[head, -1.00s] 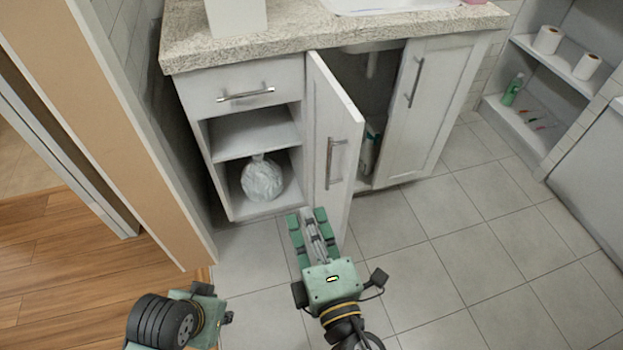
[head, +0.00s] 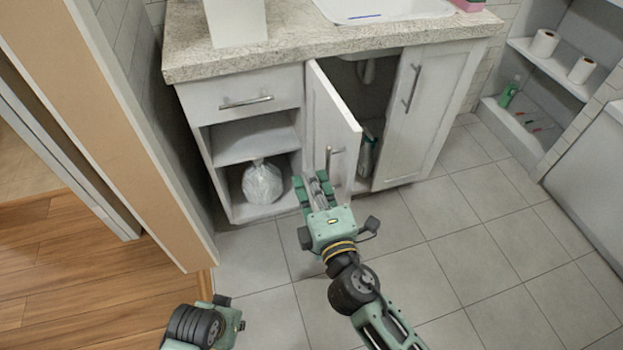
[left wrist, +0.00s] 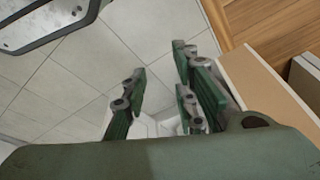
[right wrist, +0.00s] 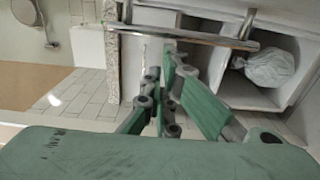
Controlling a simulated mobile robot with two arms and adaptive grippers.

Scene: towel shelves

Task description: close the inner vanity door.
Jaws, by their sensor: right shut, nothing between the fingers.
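The inner vanity door (head: 322,108) is a white panel beside the open shelf section, standing partly open out from the cabinet. Its metal bar handle (head: 328,158) is near its free edge. My right gripper (head: 312,178) is shut and empty, in front of the lower part of the door and just below the handle. It covers the door's lower part, and I cannot tell whether it touches. In the right wrist view a metal bar (right wrist: 190,38) crosses just beyond the fingertips. My left gripper (left wrist: 158,80) is open and empty above the floor, away from the door.
The outer door (head: 430,110) on the right is closed. A white bag (head: 262,182) sits in the open shelves at the left, and a bottle (head: 367,155) stands inside the cabinet. A wooden door frame (head: 150,150) is at the left. The tiled floor (head: 470,260) at the right is clear.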

